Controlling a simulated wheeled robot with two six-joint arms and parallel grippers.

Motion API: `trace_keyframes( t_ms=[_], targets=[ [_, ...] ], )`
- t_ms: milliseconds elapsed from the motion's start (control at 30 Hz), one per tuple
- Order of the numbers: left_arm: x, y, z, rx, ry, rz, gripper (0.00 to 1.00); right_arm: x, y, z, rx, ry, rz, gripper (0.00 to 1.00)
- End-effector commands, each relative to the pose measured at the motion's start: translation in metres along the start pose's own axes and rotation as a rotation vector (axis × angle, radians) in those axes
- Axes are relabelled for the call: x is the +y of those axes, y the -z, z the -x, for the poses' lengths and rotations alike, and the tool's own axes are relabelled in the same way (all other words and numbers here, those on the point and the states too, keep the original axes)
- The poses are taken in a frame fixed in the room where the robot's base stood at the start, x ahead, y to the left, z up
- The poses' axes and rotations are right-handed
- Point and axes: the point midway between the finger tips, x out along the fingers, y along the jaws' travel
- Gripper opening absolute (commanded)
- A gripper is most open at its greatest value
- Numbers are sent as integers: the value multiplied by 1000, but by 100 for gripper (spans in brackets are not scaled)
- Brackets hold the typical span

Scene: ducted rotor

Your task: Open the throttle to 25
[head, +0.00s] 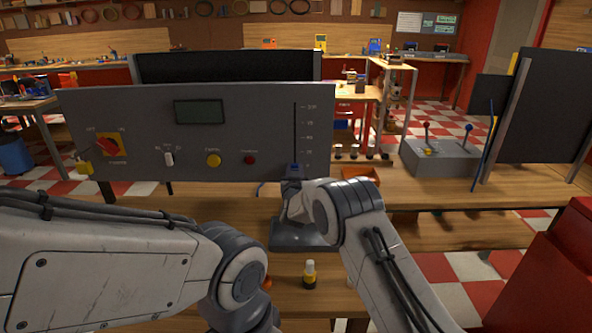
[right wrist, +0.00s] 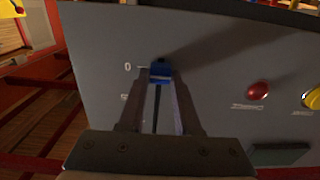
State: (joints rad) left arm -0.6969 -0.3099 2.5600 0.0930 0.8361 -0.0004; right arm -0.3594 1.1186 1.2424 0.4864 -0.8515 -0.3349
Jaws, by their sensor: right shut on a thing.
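The grey control panel (head: 140,110) stands upright on the bench. Its throttle is a vertical slot (head: 295,130) on the right side, with a scale that rises from 0 at the bottom to 100 at the top. The blue throttle knob (head: 294,167) sits at the bottom of the slot. In the right wrist view, which shows the panel upside down, the blue knob (right wrist: 161,70) is level with the 0 mark (right wrist: 128,67). My right gripper (right wrist: 160,83) is shut on the knob, with a finger on each side. My left gripper is out of view, below my left forearm.
The panel also carries a display (head: 199,111), a red rotary switch (head: 108,146) on yellow, a toggle (head: 168,158), a yellow button (head: 213,160) and a red button (head: 249,160). A small yellow-and-black bottle (head: 310,277) stands in front. A lever box (head: 440,158) is to the right.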

Motion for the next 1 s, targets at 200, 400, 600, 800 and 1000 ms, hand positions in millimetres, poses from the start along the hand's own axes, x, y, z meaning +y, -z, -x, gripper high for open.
trace_keyframes(
  t_ms=[200, 400, 600, 800, 1000],
  targets=[
    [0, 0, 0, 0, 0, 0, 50, 0, 0, 0, 0, 0, 0, 0],
    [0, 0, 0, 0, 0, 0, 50, 0, 0, 0, 0, 0, 0, 0],
    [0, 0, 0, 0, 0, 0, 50, 0, 0, 0, 0, 0, 0, 0],
    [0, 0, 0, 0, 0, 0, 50, 0, 0, 0, 0, 0, 0, 0],
    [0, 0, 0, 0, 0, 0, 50, 0, 7, 0, 3, 0, -1, 0]
  ],
)
